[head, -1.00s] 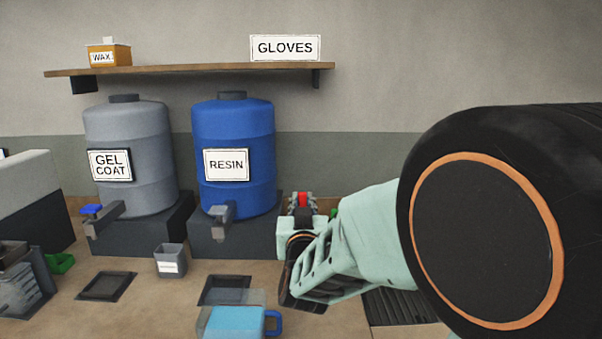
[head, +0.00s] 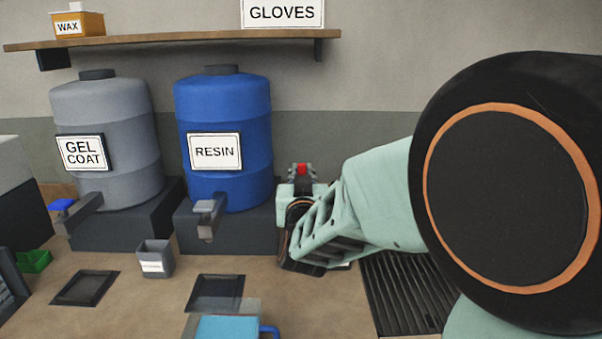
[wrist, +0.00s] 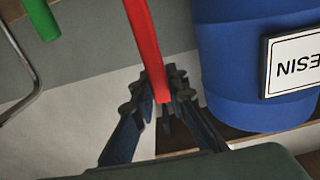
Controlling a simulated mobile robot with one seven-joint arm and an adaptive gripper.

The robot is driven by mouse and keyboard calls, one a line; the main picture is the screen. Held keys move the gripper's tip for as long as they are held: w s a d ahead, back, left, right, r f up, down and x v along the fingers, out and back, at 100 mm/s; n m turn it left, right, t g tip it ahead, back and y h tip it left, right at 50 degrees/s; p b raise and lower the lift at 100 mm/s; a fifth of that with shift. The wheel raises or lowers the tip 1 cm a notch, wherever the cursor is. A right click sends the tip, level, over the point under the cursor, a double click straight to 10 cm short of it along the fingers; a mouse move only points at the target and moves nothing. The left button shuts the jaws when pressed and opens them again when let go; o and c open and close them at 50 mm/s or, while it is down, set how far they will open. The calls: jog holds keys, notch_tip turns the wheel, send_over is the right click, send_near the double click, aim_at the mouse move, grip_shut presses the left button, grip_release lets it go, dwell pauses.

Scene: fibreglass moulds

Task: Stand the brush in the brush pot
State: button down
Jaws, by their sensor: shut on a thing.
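My gripper (head: 301,172) is right of the blue resin drum in the head view, partly hidden by my own wrist. In the wrist view, its dark fingers (wrist: 163,98) are shut on a long red bar (wrist: 146,45), which I take to be the brush's handle. The brush's bristles are not visible. In the head view only a small red patch of it shows between the fingers. A small open grey pot (head: 155,258) with a white label stands on the bench, left of and apart from my gripper. Its label is too small to read, so I cannot tell whether it is the brush pot.
The blue resin drum (head: 222,115) and grey gel coat drum (head: 105,110) stand on dark blocks with taps jutting forward. Dark square trays (head: 85,288) and a blue jug (head: 228,327) are in front. A green bar (wrist: 40,18) shows in the wrist view.

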jog(key=shift+f+b, duration=0.1)
jog(key=shift+b, duration=0.2)
notch_tip(320, 180, down, 9)
jog(key=b, duration=0.9)
jog(key=c, duration=1.8)
grip_release()
jog(key=shift+c, duration=0.2)
